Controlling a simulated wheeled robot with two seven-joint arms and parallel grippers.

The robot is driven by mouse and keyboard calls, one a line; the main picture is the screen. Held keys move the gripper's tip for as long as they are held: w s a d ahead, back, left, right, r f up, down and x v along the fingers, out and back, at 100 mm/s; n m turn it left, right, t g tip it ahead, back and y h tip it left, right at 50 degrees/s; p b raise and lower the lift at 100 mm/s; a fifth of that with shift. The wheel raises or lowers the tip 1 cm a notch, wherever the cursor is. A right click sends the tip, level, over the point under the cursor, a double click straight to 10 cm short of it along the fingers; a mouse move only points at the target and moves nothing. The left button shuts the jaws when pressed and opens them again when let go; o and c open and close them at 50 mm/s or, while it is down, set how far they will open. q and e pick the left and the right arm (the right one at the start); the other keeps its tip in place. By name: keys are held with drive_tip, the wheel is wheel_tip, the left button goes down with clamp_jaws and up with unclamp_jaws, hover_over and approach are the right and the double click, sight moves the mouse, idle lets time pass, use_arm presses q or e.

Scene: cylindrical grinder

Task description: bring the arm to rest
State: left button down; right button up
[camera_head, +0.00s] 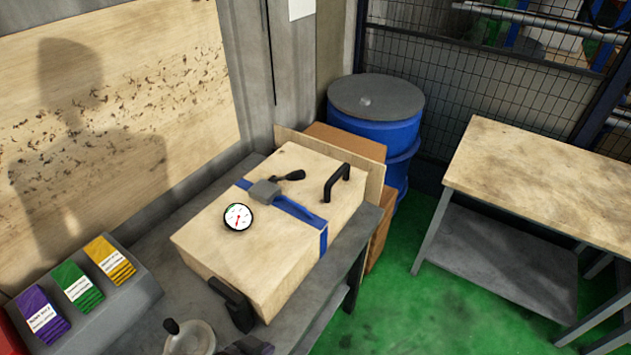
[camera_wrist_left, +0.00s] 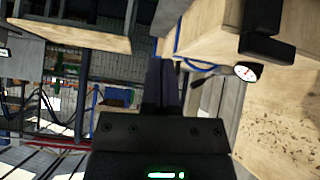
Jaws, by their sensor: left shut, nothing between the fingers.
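My left gripper (camera_head: 252,346) shows only as a dark, purplish piece at the bottom edge of the head view, in front of the wooden box. In the left wrist view its two dark fingers (camera_wrist_left: 162,75) are together with nothing between them. The wooden box (camera_head: 215,248) stands on the grey bench and has a blue strap, black handles and a white-faced dial gauge (camera_head: 238,217) on top. The gauge also shows in the left wrist view (camera_wrist_left: 245,72), to the right of the fingers. My right gripper is in neither view.
A handwheel (camera_head: 190,340) lies close to the left gripper on the bench. A rack with purple, green and yellow packs (camera_head: 88,285) stands at left. A blue drum (camera_head: 375,130) and a wood-topped table (camera_head: 540,175) are farther off, with green floor (camera_head: 395,285) clear between.

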use_arm(q)
drive_tip(key=s+a+f+n+g+y, duration=0.1)
drive_tip(key=s+a+f+g+y, duration=0.1)
drive_tip(key=s+a+f, duration=0.4)
drive_tip(key=s+a+f+n+g+y, duration=0.2)
drive_tip(key=s+f, duration=0.6)
drive_tip(key=f, duration=0.2)
drive_tip(key=s+f+g, duration=0.2)
drive_tip(key=s+f, duration=0.1)
drive_tip(key=s, duration=0.6)
wheel_tip(320, 180, down, 25)
drive_tip(key=s+b, duration=0.1)
drive_tip(key=b, duration=2.4)
drive_tip(key=shift+a+r+y, duration=0.15)
drive_tip(key=shift+a+y, duration=0.25)
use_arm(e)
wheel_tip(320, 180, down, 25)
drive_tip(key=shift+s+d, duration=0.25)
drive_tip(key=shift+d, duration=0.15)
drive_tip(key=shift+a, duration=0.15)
